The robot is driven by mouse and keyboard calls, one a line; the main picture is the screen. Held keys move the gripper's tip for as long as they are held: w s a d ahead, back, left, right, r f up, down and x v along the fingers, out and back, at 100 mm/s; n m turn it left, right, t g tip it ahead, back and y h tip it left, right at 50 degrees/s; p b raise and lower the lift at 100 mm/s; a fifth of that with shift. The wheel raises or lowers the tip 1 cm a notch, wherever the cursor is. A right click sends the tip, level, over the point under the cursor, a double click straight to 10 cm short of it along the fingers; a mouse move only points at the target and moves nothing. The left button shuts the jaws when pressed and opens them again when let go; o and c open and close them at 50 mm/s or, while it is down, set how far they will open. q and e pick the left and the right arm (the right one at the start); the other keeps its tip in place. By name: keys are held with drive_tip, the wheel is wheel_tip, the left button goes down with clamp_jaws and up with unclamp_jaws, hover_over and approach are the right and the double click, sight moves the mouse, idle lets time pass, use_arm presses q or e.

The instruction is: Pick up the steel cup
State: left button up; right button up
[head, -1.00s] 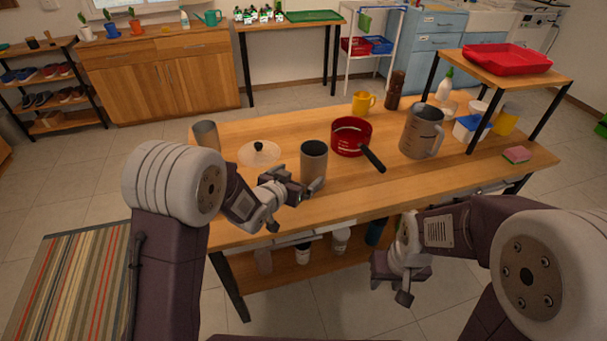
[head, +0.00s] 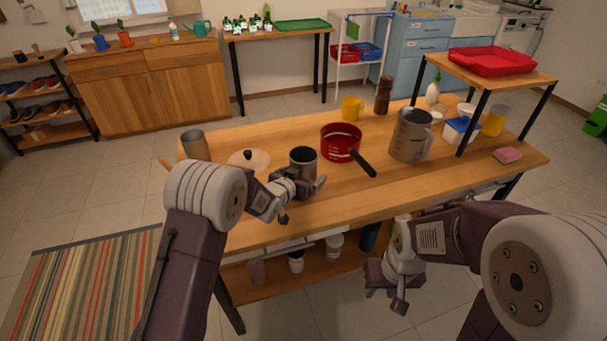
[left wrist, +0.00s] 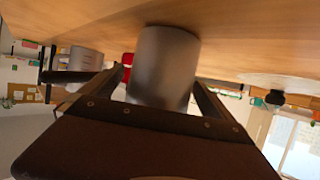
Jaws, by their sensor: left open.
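A grey steel cup (head: 303,161) stands upright on the wooden table near its front edge. My left gripper (head: 301,198) is open right at the cup, low and on its near side. In the left wrist view the cup (left wrist: 164,68) fills the space between the two open fingers (left wrist: 160,84); contact with them cannot be told. A second grey cup (head: 194,145) stands at the table's left end. My right gripper (head: 386,296) is empty in front of the table, below its top, with its fingers apart.
A pot lid (head: 248,160) lies left of the cup. A red saucepan (head: 341,145), with its black handle pointing forward, stands to the right. Beyond are a large grey jug (head: 410,138), a yellow mug (head: 351,108) and a raised shelf with a red tray (head: 491,62).

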use_arm(q)
drive_tip(key=shift+r, duration=0.1)
drive_tip(key=c, duration=1.7)
